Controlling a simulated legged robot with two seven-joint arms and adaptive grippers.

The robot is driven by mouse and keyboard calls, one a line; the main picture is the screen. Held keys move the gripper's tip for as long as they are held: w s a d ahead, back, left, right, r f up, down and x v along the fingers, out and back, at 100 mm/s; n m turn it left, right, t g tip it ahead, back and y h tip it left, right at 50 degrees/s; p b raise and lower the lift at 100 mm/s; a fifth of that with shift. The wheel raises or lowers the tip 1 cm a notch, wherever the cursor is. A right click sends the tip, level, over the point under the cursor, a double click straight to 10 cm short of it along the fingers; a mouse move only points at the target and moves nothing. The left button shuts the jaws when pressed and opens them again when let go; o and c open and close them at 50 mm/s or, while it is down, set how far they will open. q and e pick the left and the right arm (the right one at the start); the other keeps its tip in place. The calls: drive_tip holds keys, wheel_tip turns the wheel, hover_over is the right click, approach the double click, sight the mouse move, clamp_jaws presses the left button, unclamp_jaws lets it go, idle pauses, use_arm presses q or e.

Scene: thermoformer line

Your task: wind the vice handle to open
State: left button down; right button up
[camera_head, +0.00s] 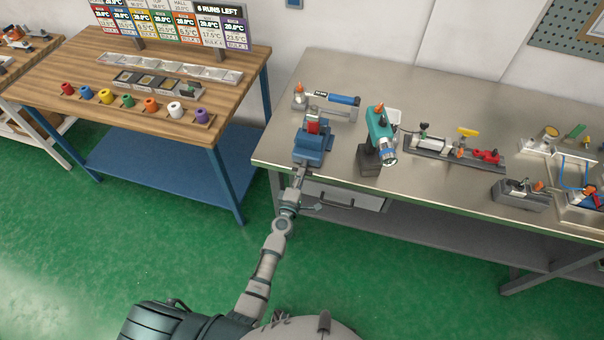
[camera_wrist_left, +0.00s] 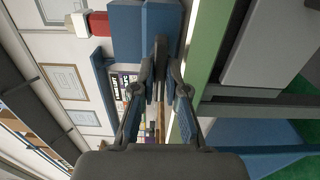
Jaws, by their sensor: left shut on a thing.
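The blue vice (camera_head: 311,148) stands at the front left edge of the metal bench, with a red piece (camera_head: 313,127) at its jaws. My left gripper (camera_head: 300,174) reaches up to the vice's front side. In the left wrist view the fingers (camera_wrist_left: 160,65) close around a thin dark grey bar, the vice handle (camera_wrist_left: 160,50), just in front of the blue vice body (camera_wrist_left: 126,32). The red piece (camera_wrist_left: 98,24) shows there beyond the body. The fingers hide part of the handle. My right gripper is not in view.
The metal bench (camera_head: 400,188) has a drawer (camera_head: 345,196) below its front edge. A teal tool on a dark stand (camera_head: 380,135) is right of the vice; a blue cylinder device (camera_head: 335,98) lies behind. A wooden table (camera_head: 190,90) with coloured spools stands left across a gap.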

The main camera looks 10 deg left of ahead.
use_arm(q)
drive_tip(key=shift+f+n, duration=0.2)
drive_tip(key=shift+n, duration=0.6)
drive_tip(key=shift+s+n, duration=0.1)
drive_tip(key=shift+n, duration=1.3)
drive_tip(key=c, duration=1.5)
unclamp_jaws()
drive_tip(key=shift+n, duration=0.3)
drive_tip(key=shift+c, duration=0.2)
drive_tip(key=o, duration=0.4)
drive_tip(key=shift+r, duration=0.1)
